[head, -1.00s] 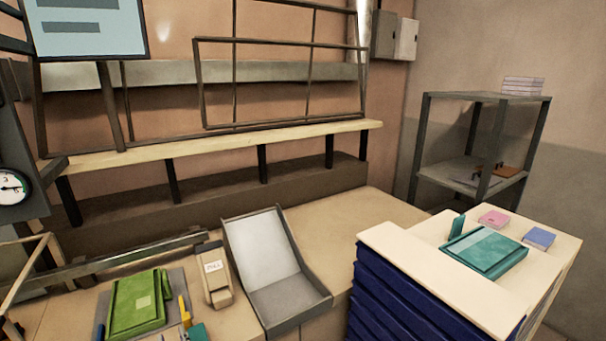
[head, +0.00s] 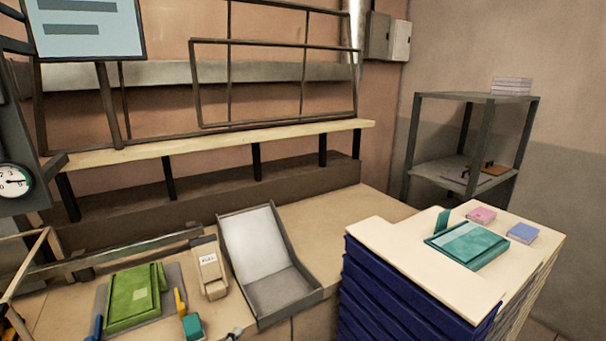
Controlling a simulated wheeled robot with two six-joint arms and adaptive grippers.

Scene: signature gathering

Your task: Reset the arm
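Neither of my grippers can be made out in the head view. A teal folder (head: 467,245) lies on the cream top of the blue stacked unit (head: 395,300) at the right. A small dark and pale piece (head: 235,333) shows at the bottom edge; I cannot tell what it is.
A grey open tray (head: 268,267) stands mid-bench beside a beige box (head: 209,268). A small teal block (head: 193,326) is near the front. Pink (head: 481,215) and blue (head: 523,233) pads lie by the teal folder. A metal shelf (head: 469,97) stands behind.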

